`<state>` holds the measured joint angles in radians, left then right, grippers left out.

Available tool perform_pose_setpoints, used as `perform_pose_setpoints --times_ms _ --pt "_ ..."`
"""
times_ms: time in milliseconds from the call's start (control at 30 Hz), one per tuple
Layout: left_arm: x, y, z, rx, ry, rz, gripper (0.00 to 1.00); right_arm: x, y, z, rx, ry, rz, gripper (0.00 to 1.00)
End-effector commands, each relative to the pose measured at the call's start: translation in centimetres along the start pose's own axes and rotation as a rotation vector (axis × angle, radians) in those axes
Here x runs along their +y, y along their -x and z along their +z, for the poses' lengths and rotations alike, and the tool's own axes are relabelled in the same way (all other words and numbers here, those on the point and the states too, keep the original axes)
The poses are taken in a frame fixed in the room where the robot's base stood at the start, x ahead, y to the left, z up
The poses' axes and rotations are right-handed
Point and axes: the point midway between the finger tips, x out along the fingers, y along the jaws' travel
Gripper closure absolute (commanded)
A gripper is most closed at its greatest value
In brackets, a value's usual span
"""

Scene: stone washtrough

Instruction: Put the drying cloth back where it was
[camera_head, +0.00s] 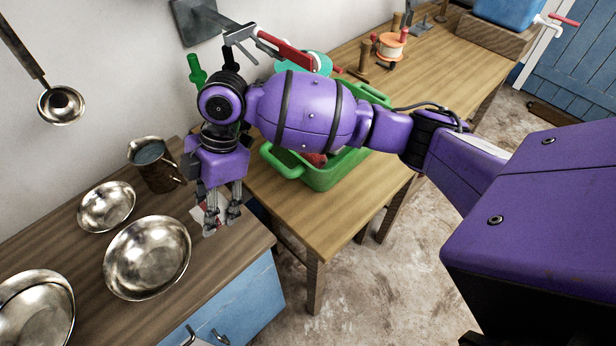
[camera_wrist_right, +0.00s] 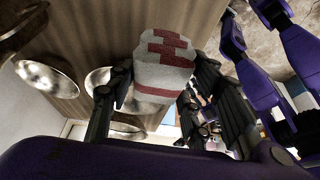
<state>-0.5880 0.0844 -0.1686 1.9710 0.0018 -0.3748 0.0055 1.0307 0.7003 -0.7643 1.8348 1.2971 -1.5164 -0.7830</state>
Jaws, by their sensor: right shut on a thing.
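My right gripper (camera_head: 222,222) points down over the right front part of the dark wooden counter (camera_head: 75,231), to the right of the metal bowls. In the right wrist view the gripper (camera_wrist_right: 158,103) is shut on the drying cloth (camera_wrist_right: 163,62), which is off-white with a stepped red pattern and a red stripe. In the head view only a small pale and red bit of the cloth shows around the fingers; the rest is hidden. I cannot tell whether the cloth touches the counter. My left gripper is in neither view.
Metal bowls (camera_head: 147,258) and a dark jug (camera_head: 154,164) stand left of the gripper. A green tub (camera_head: 325,177) stands on the lighter table (camera_head: 358,206), partly behind my right arm. A ladle (camera_head: 62,104) hangs on the wall.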

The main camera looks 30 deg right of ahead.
Motion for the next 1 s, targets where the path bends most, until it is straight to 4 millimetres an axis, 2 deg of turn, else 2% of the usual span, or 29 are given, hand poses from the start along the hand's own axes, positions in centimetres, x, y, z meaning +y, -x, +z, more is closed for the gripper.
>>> perform_pose_setpoints --times_ms 100,300,467,700,1000 --pt "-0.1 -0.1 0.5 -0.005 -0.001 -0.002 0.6 1.8 -2.0 1.8 -0.001 -0.003 -0.001 0.75" --pt "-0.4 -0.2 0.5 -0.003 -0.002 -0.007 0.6 3.5 -3.6 3.4 -0.001 0.001 0.002 0.75" --pt "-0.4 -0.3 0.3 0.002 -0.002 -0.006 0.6 4.1 -4.2 4.0 -0.002 0.0 0.002 0.75" --pt "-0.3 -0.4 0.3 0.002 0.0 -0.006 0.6 4.2 -7.0 5.3 -0.001 0.001 0.002 0.75" --pt "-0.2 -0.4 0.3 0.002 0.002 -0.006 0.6 4.2 -7.2 5.4 -0.002 0.002 0.004 0.75"
